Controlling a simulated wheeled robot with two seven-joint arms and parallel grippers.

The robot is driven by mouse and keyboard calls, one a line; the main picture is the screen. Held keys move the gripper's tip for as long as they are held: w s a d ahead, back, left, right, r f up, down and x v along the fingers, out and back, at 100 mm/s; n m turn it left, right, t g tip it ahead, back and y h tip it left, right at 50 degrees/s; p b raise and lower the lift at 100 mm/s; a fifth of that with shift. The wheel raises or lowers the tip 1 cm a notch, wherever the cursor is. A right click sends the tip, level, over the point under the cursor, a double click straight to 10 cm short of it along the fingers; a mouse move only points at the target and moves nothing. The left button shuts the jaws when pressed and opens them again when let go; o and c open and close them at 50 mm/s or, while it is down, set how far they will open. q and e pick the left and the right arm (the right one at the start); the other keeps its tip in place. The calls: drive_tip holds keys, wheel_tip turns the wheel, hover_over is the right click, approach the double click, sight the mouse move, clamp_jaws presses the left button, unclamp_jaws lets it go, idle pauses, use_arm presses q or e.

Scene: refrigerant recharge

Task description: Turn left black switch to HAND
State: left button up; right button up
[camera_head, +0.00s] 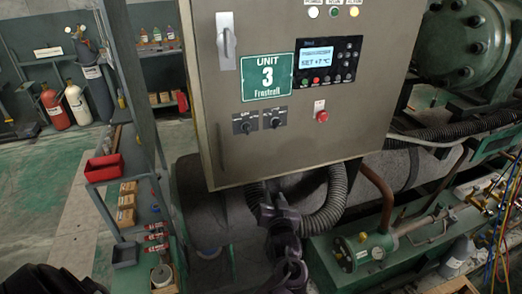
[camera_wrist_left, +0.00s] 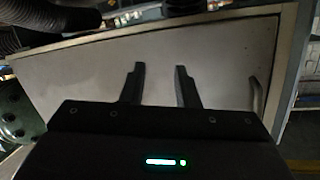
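The left black switch (camera_head: 245,123) is a small dark rotary knob low on the front of the grey control cabinet (camera_head: 220,160). A similar right black switch (camera_head: 275,118) sits beside it. The lettering is too small to read and the knob's setting cannot be told. My left gripper (camera_head: 268,203) is just below the cabinet's lower edge, below and apart from the switches. In the left wrist view, its two fingers (camera_wrist_left: 160,72) stand apart with nothing between them, before a plain grey panel. My right gripper is not in view.
A green UNIT 3 sign (camera_head: 267,78), a display (camera_head: 316,57), a red button (camera_head: 322,117) and a door handle (camera_head: 226,42) are on the cabinet. Black corrugated hose (camera_head: 328,205) hangs below it. A shelf with a red bin (camera_head: 103,168) stands at left.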

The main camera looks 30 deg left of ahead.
use_arm(q)
wheel_tip(320, 180, up, 11)
drive_tip(key=a+n+y+p, duration=0.1)
drive_tip(key=n+y, duration=0.1)
drive_tip(key=n, duration=0.1)
drive_tip(key=n+g+y, duration=0.1)
drive_tip(key=n+y, duration=0.1)
drive_tip(key=n, duration=0.1)
approach(248, 131)
drive_tip(key=b+x, duration=0.3)
drive_tip(key=x, duration=0.4)
drive_tip(key=shift+w+a, duration=0.25)
drive_tip(key=shift+w, duration=0.1)
drive_tip(key=shift+c, duration=0.6)
drive_tip(key=shift+a, duration=0.1)
drive_tip(key=c, duration=0.5)
drive_tip(key=shift+r, duration=0.1)
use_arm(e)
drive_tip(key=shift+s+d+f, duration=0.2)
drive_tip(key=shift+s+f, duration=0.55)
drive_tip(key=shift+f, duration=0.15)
